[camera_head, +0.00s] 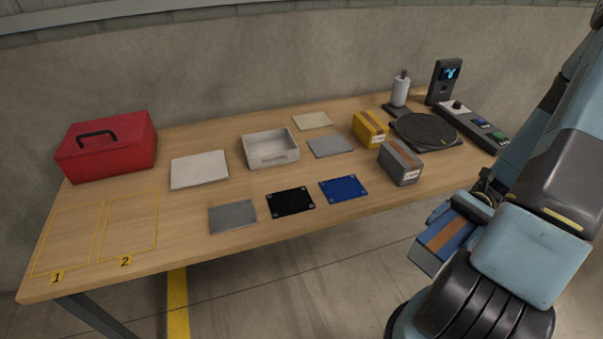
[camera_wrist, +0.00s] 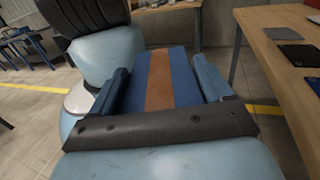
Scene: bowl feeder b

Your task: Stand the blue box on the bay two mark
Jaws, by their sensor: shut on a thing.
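The blue box (camera_head: 440,241), with a brown tape strip along its top, is held in my gripper (camera_head: 462,222) at the lower right, off the table's front edge and over the floor. In the wrist view the blue box (camera_wrist: 140,85) lies between the two fingers of my gripper (camera_wrist: 162,88), which is shut on it. The bay two mark (camera_head: 128,226) is a yellow outlined rectangle labelled 2 at the table's front left. It is empty and far to the left of my gripper.
Bay one (camera_head: 68,238) beside it is empty. A red toolbox (camera_head: 107,152) stands behind the bays. A white tray (camera_head: 285,158), yellow box (camera_head: 366,130), grey box (camera_head: 402,167), black turntable (camera_head: 440,134) and several flat plates occupy the rest of the wooden table (camera_head: 185,235).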

